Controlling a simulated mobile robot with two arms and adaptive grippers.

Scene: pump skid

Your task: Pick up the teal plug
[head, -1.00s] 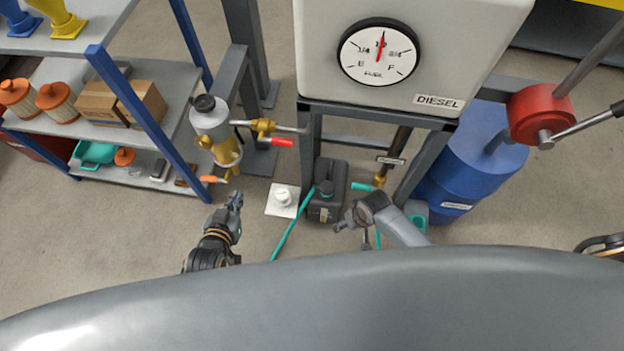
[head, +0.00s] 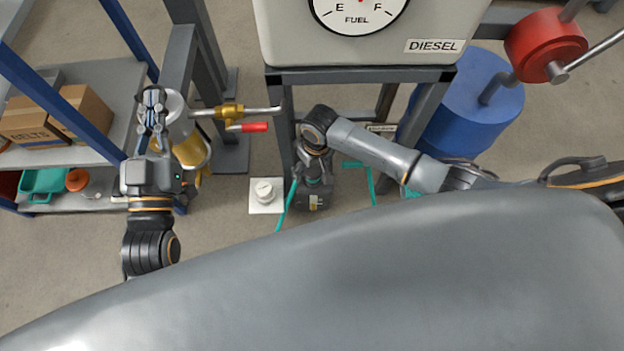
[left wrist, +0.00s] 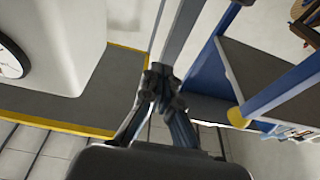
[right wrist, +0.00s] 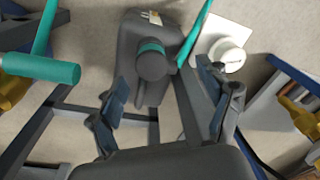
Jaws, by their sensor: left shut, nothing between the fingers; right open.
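I cannot pick out a separate teal plug with certainty. The right wrist view shows a teal crosspiece (right wrist: 42,66) at left and a dark cap with a teal band (right wrist: 152,60) on a dark canister (right wrist: 145,30). My right gripper (right wrist: 165,98) is open and empty, its fingers spread on either side below the cap. In the head view, my right arm partly covers the canister (head: 313,200); the teal crosspiece (head: 354,165) is right of it. My left gripper (head: 153,95) is shut and empty, raised before the grey-and-yellow filter housing. It also shows shut in the left wrist view (left wrist: 160,82).
A teal strip (head: 288,203) runs beside the canister. A white square with a round knob (head: 264,194) lies left of it. The diesel tank (head: 360,50) stands on a grey frame, with a blue drum (head: 470,105) at right. Shelves (head: 90,150) stand at left.

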